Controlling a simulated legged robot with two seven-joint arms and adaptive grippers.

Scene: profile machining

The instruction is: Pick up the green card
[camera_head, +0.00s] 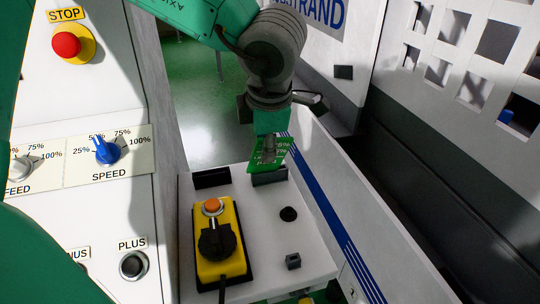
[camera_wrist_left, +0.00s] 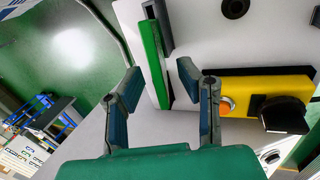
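The green card (camera_head: 268,155) with pale print stands upright at a dark grey holder (camera_head: 269,178) on the white shelf. In the left wrist view the card (camera_wrist_left: 153,62) shows nearly edge-on as a green strip beside the dark holder (camera_wrist_left: 163,25). My left gripper (camera_head: 269,142) is above and around the card's upper part in the head view. In the left wrist view its two blue-padded fingers (camera_wrist_left: 158,73) are spread, with the card between them and a gap on both sides. My right gripper is not in view.
A yellow control box (camera_head: 221,243) with an orange button and black knob stands on the white shelf (camera_head: 264,228). An empty-looking dark holder (camera_head: 211,178) is left of the card. A panel with knobs stands left; a white wall with blue stripes (camera_head: 330,218) runs right.

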